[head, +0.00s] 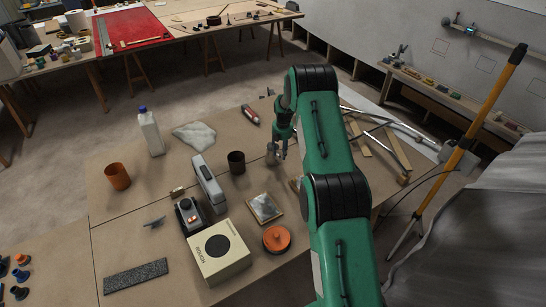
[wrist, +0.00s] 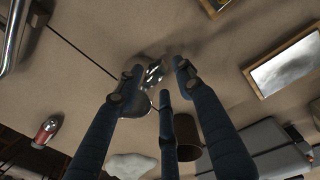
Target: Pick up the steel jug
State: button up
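The steel jug (head: 271,158) stands on the brown workbench in the head view, small and partly hidden beside my green arm. In the wrist view a shiny metal shape that looks like the jug (wrist: 152,74) lies between the fingertips, partly covered by them. My gripper (head: 280,145) points down at the jug. In the wrist view its three dark fingers (wrist: 158,80) are spread apart around the jug, with gaps visible. I cannot tell whether any finger touches it.
A dark cup (head: 236,162) stands just left of the jug; it also shows in the wrist view (wrist: 187,135). A grey case (head: 208,183), framed panel (head: 264,208), red-and-black tool (head: 250,115), white cloth (head: 194,135) and metal tube frame (head: 385,125) lie around.

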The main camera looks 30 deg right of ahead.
aim_at(280, 157)
jog(key=shift+f, duration=0.2)
jog(key=shift+f, duration=0.1)
jog(key=shift+f, duration=2.55)
jog(key=shift+c, duration=0.5)
grip_shut()
jog(key=shift+w, duration=0.1)
